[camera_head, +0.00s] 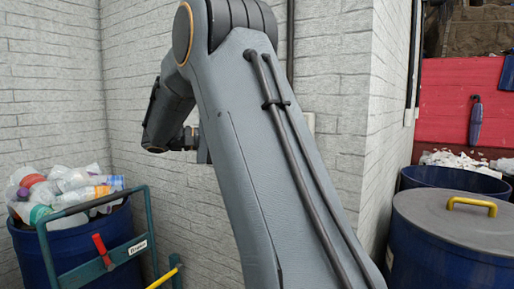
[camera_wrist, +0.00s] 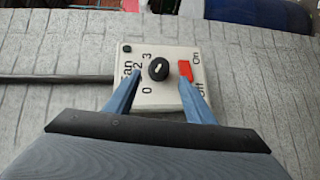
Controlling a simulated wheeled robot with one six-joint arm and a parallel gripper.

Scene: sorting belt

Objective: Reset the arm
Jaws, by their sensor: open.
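My arm rises through the middle of the head view and bends over toward the left, in front of the grey brick wall. Its gripper end is mostly hidden there. In the wrist view my gripper (camera_wrist: 158,100) is open and empty. Its two blue-grey fingers reach toward a white fan control box (camera_wrist: 150,93) on the wall. The box has a black knob (camera_wrist: 158,69) and a red switch (camera_wrist: 185,71) marked On and Off. The knob shows between the fingers, and the right fingertip is close to the red switch. I cannot tell whether either finger touches the box.
A blue barrel (camera_head: 92,246) full of plastic bottles stands at the left behind a green trolley frame (camera_head: 112,258). A lidded blue barrel (camera_head: 440,250) and an open one (camera_head: 450,180) stand at the right. The brick wall (camera_head: 55,110) has a corner beside my arm.

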